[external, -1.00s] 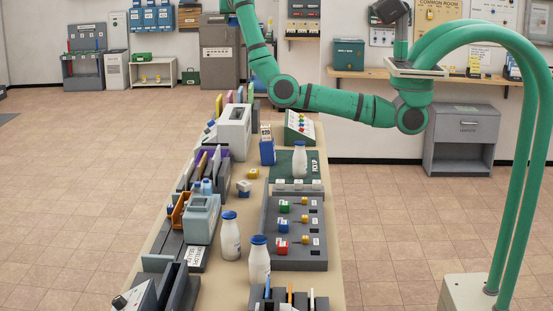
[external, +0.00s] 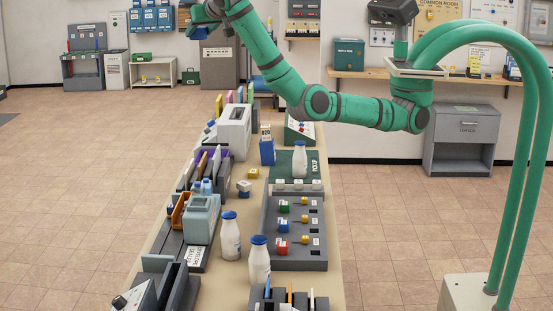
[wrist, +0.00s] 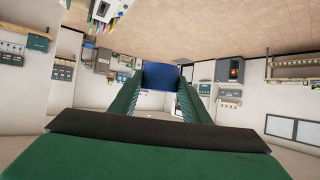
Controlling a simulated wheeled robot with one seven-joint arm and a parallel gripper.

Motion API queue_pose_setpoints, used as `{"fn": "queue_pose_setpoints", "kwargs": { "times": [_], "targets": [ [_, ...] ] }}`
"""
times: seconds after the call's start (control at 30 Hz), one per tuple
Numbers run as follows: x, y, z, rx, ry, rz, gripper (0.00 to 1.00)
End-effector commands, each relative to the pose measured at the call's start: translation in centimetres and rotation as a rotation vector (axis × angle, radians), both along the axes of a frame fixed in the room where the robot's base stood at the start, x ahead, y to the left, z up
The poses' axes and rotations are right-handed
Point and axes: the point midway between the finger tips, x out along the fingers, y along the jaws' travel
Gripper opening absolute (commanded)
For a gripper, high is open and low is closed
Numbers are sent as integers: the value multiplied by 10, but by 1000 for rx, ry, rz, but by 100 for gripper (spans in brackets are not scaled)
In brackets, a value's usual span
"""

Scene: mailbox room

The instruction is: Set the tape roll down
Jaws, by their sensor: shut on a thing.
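My gripper (external: 199,18) is raised at the top of the external view, left of the long table and well above its height. It is shut on a blue thing (external: 201,34), which I take to be the tape roll. In the wrist view the blue thing (wrist: 161,76) sits between the tips of my two green fingers (wrist: 160,90). Only one plain blue face of it shows, so its round shape cannot be made out.
The long table (external: 254,212) is crowded. White bottles with blue caps (external: 230,236), a white box with a slot (external: 234,132), a grey panel with coloured blocks (external: 294,250) and a dark green pad (external: 311,166) stand on it. The tiled floor (external: 90,190) to the left is clear.

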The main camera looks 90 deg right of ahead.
Motion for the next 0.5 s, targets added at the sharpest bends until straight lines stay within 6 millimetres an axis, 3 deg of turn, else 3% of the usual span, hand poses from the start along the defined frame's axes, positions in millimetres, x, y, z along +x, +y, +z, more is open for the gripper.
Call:
{"fn": "queue_pose_setpoints", "kwargs": {
  "times": [0.03, 0.1, 0.27, 0.5],
  "targets": [
    [-5, 26, -1, -1, -1, 30, 20],
    [-13, 57, -3, -1, -2, 64, 20],
    [-36, 128, -9, -1, -1, 142, 20],
    [-84, 229, -20, -1, 0, 266, 20]
  ]
}}
